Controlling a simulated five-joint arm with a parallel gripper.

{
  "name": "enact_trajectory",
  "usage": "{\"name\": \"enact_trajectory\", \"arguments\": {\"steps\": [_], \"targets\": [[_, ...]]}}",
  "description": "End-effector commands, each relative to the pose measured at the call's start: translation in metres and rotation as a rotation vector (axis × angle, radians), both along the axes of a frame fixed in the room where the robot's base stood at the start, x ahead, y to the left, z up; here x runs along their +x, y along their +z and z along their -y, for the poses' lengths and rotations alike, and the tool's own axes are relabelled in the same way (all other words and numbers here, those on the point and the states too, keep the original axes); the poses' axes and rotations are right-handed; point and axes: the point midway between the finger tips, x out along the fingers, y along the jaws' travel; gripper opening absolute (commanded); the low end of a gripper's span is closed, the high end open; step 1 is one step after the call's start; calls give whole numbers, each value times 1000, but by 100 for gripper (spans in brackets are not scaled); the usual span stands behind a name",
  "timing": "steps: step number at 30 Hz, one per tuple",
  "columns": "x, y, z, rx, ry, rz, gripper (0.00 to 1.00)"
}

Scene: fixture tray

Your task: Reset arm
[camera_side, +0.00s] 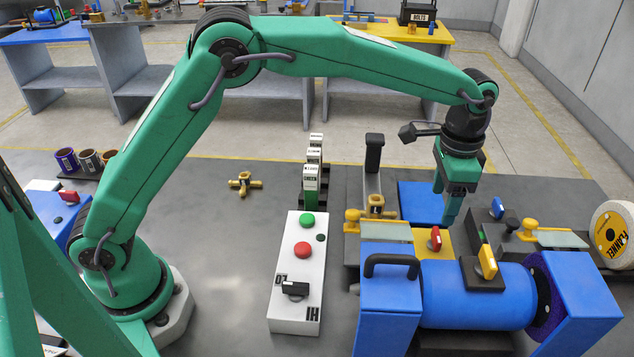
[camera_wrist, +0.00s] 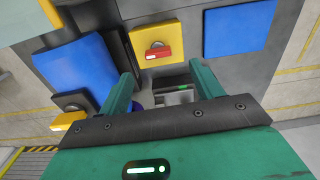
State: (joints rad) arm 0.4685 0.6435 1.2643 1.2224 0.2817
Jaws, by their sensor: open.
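My arm is green and reaches over the fixture tray from the left. My gripper (camera_side: 450,210) points down above the tray, behind the blue motor-like cylinder (camera_side: 480,300). In the wrist view my gripper (camera_wrist: 158,88) shows two green fingers spread apart, with nothing between them. A yellow block with a red switch (camera_side: 435,240) lies below and left of the fingers in the side view. It also shows ahead of the fingers in the wrist view (camera_wrist: 158,38).
A white control box (camera_side: 300,275) with green and red buttons stands left of the tray. A brass valve (camera_side: 243,184) lies on open grey tabletop. A yellow-handled switch (camera_side: 487,262) sits on the cylinder.

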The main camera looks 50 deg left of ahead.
Motion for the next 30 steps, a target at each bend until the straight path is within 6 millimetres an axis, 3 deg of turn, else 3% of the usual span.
{"name": "enact_trajectory", "arguments": {"steps": [14, 21, 30], "targets": [[-36, 72, -77, -48, 166, 98, 65], [-69, 100, -118, -73, 262, 155, 65], [-118, 121, -164, -103, 382, 228, 65]]}}
